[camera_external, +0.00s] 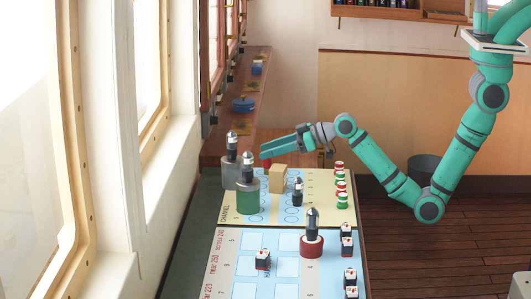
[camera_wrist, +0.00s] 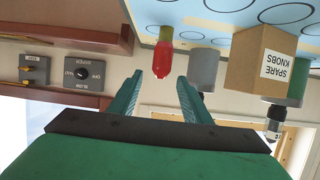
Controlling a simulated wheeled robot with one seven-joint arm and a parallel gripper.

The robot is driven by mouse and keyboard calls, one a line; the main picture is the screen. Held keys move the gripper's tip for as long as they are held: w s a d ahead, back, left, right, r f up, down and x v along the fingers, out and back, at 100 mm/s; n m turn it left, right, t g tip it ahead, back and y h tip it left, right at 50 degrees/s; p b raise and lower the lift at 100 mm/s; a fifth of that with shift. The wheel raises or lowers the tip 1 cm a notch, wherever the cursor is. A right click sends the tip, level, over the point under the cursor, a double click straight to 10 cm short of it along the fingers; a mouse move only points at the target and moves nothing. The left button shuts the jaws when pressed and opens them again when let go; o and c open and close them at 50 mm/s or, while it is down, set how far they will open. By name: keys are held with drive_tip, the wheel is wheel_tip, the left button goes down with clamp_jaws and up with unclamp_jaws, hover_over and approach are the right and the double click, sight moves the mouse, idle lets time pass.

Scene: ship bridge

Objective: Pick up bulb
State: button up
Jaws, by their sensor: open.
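A red bulb-shaped piece (camera_wrist: 163,58) with a narrow yellowish neck shows in the wrist view, which looks upside down. I take it to be the bulb. It lies just beyond the fingertips and in line with the gap between them; I cannot see any contact. In the external view a small patch of red (camera_external: 266,163) shows just under my fingertips.
The SPARE KNOBS box (camera_wrist: 252,58) and a grey cylinder (camera_wrist: 205,68) stand close beside the red piece. A green cylinder (camera_external: 247,202) with a dark-topped piece stands nearer the camera. Red, white and green pieces (camera_external: 341,185) line the board's right side. A wooden ledge (camera_external: 232,80) runs behind.

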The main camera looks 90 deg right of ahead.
wheel_tip(320, 180, down, 2)
drive_tip(key=shift+f, duration=0.25)
drive_tip(key=shift+x, duration=2.5)
clamp_jaws()
